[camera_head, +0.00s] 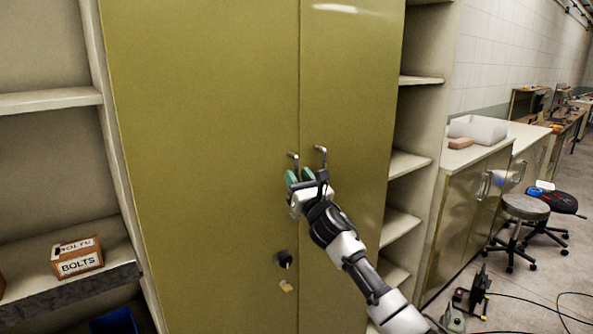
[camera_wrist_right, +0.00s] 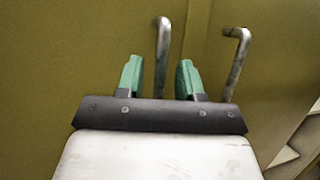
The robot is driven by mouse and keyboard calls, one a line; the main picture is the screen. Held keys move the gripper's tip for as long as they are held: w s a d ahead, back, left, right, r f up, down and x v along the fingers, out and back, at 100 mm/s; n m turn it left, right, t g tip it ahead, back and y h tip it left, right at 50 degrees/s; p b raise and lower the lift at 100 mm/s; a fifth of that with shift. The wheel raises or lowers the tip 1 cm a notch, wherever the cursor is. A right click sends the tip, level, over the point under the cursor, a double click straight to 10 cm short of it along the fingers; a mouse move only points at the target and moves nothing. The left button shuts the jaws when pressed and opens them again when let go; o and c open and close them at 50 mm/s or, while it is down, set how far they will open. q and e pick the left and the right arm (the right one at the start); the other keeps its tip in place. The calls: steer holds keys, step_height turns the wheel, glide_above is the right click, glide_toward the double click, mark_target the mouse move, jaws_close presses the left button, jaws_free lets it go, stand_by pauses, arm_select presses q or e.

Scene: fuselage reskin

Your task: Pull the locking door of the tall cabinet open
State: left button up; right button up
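The tall cabinet has two closed olive-yellow doors, a wide left door (camera_head: 205,120) and a narrower right door (camera_head: 350,80). The left door has a metal bar handle (camera_head: 293,158) by the centre seam, with a black lock (camera_head: 283,258) and a small tag below it. The right door has its own handle (camera_head: 321,153). My right gripper (camera_head: 299,179) is at the left door's handle, with green fingers apart. In the right wrist view, the left door's handle (camera_wrist_right: 162,50) shows between the open fingers (camera_wrist_right: 160,80); contact cannot be told. The other handle (camera_wrist_right: 236,60) is outside the right finger. My left gripper is not in view.
Open shelves flank the cabinet; a bolts box (camera_head: 77,257) sits on the left shelf. At right are a counter (camera_head: 470,155) with a white bin (camera_head: 478,130), and a stool (camera_head: 524,208). Cables lie on the floor at lower right.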

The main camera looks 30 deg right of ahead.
steer(key=shift+w+r, duration=0.2)
steer(key=shift+w, duration=0.4)
steer(key=shift+c, duration=0.3)
steer(key=shift+d, duration=0.1)
jaws_close()
